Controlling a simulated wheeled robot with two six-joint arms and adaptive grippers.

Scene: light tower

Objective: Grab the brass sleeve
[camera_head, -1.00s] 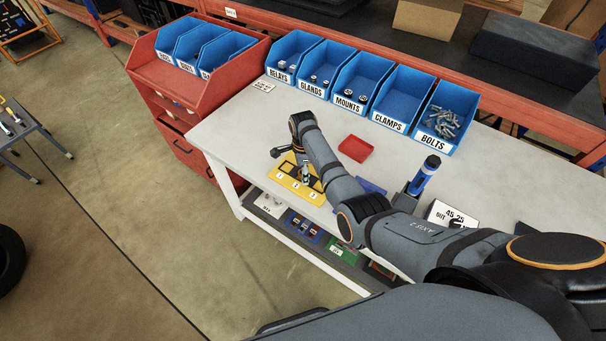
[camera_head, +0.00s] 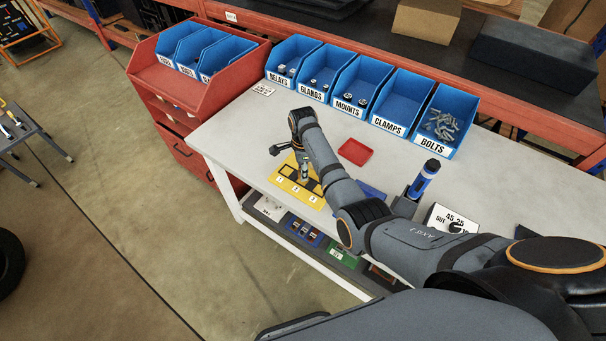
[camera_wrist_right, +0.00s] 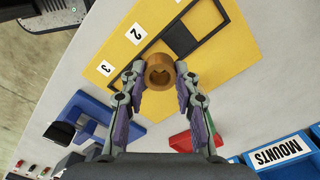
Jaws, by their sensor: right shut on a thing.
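The brass sleeve (camera_wrist_right: 160,72) is a short ring with an open bore, seen from above in the right wrist view. My right gripper (camera_wrist_right: 160,70) has a fingertip against each side of it and is shut on it. Below the sleeve is a yellow plate (camera_wrist_right: 128,42) with dark recesses and number labels. In the head view the yellow plate (camera_head: 287,189) lies near the bench's front edge, with my right gripper (camera_head: 304,172) over it. I cannot tell whether the sleeve touches the plate. My left gripper is not in view.
A red tray (camera_head: 355,152) lies behind my right arm. Blue bins (camera_head: 398,100) line the bench's back edge. The bench top (camera_head: 235,125) is bare to the left.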

